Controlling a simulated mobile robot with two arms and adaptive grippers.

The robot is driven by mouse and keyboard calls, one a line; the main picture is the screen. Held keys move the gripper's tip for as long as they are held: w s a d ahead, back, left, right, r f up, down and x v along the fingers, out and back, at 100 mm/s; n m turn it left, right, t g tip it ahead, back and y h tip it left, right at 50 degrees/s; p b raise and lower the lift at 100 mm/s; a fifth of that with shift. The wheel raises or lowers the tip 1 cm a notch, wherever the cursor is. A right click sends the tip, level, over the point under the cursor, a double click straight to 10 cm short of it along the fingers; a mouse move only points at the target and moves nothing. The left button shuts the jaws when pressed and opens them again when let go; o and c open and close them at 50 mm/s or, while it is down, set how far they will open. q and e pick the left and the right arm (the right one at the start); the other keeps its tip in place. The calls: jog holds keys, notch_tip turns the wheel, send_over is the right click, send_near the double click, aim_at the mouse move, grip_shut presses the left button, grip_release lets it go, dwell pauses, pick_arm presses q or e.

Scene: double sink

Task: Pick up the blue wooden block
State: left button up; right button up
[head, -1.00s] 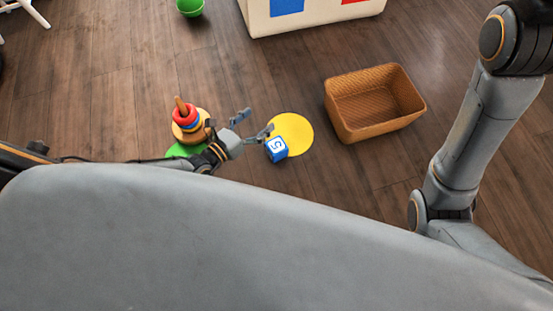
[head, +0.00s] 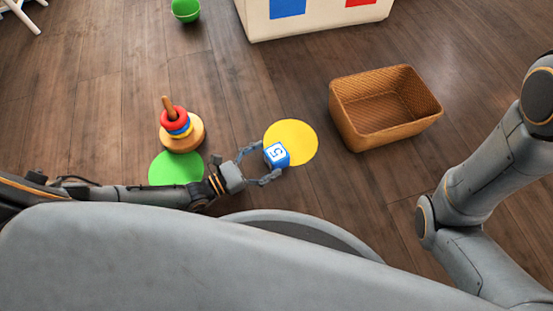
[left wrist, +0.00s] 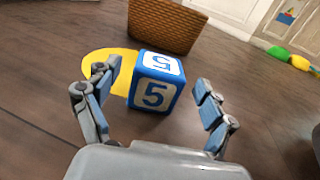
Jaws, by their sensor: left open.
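The blue wooden block (head: 277,155) has white faces with a blue number 5. It sits at the lower left edge of a flat yellow disc (head: 298,137) on the floor. In the left wrist view the block (left wrist: 155,82) stands just ahead, between the spread fingers. My left gripper (head: 257,163) is open, its fingers reaching to either side of the block's near end. The left wrist view also shows the gripper (left wrist: 158,100) empty, with a gap on each side of the block. My right arm shows at the right, but its gripper is out of view.
A wicker basket (head: 350,128) stands right of the yellow disc. A ring stacker (head: 181,135) and a flat green disc (head: 170,168) lie to the left.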

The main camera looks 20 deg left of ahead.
aim_at(285, 149)
pick_arm(q)
jog(key=b+x, duration=0.3)
jog(key=x, duration=0.3)
jog(key=shift+w+d+f, duration=0.1)
jog(key=shift+w+d, duration=0.05)
jog(key=shift+w, duration=0.05)
jog(key=shift+w+d, duration=0.3)
jog(key=shift+w, duration=0.05)
jog(key=c, duration=1.1)
